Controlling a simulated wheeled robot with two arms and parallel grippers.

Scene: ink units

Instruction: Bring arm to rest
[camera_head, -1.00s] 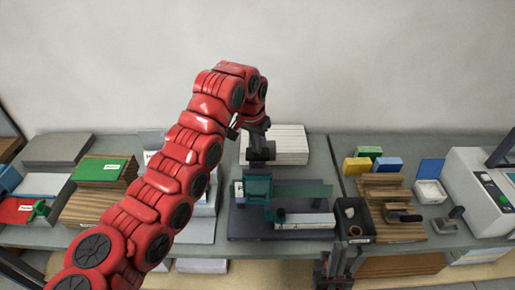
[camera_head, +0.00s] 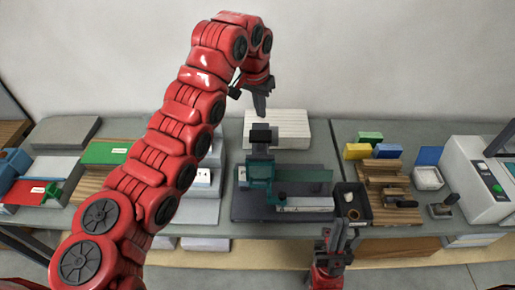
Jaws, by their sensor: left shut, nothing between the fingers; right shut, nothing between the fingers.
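My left arm (camera_head: 180,125) is red, rises from the lower left, and bends down at the top. My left gripper (camera_head: 262,112) is shut and empty, pointing down. In the picture it appears just above the black block (camera_head: 263,137) at the top of a teal device (camera_head: 258,172); a small gap shows between them. My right gripper (camera_head: 337,222) points up at the bottom, near the table's front edge, below the black bin (camera_head: 351,203). It is shut with nothing in it.
The teal device stands on a dark base (camera_head: 240,210). A white stack (camera_head: 292,130) lies behind it. A wooden rack (camera_head: 385,185), coloured blocks (camera_head: 370,138) and a white machine (camera_head: 475,180) stand to the right. Stacks of boards and a green card (camera_head: 108,152) lie left.

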